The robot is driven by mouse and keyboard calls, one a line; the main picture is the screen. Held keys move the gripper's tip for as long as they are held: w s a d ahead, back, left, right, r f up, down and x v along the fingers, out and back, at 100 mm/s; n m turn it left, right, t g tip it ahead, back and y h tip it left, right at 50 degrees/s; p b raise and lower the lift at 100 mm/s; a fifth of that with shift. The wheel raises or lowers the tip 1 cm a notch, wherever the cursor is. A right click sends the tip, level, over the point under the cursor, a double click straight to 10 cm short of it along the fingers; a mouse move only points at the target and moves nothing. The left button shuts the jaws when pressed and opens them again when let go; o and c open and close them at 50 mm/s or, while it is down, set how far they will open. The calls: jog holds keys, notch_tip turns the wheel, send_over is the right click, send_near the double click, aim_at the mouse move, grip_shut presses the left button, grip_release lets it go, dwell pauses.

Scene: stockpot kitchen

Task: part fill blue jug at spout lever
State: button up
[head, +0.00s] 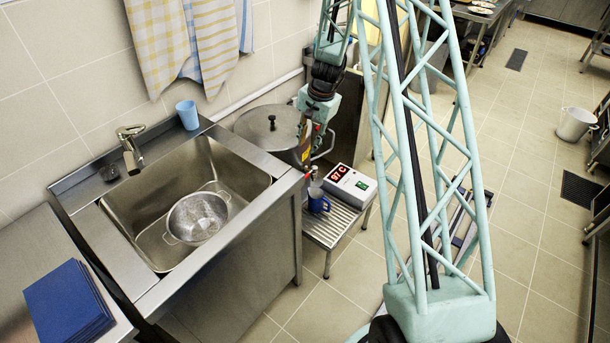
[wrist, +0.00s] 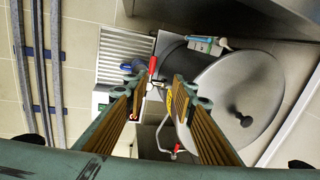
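The blue jug (head: 318,201) stands upright on a slatted metal stand (head: 331,226), below the spout area of the lidded stockpot (head: 269,128). In the wrist view the jug (wrist: 131,67) is partly hidden behind the left finger and lever. The red spout lever (wrist: 152,67) shows just beyond and between the fingertips of my gripper (wrist: 160,86). The fingers are apart with a clear gap, and nothing is gripped. In the head view my gripper (head: 307,130) is in front of the pot's side, above the jug. The jug's inside and any flow cannot be made out.
A display box (head: 350,186) reading 97 C is on the stand beside the jug. A sink (head: 160,188) with a colander (head: 198,217) lies to the left. A light blue cup (head: 187,114) stands on the counter behind the sink. Open floor lies to the right.

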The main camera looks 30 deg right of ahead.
jog(key=m, duration=0.1)
send_over(308, 175)
jog(key=s, duration=0.3)
jog(key=x, duration=0.5)
jog(key=shift+s+d+f, duration=0.25)
jog(key=shift+s+f, duration=0.1)
jog(key=shift+f, duration=0.15)
jog(key=shift+f, duration=0.15)
jog(key=shift+b+x, duration=1.2)
jog(key=shift+x, duration=5.55)
jog(key=shift+c, duration=0.9)
grip_shut()
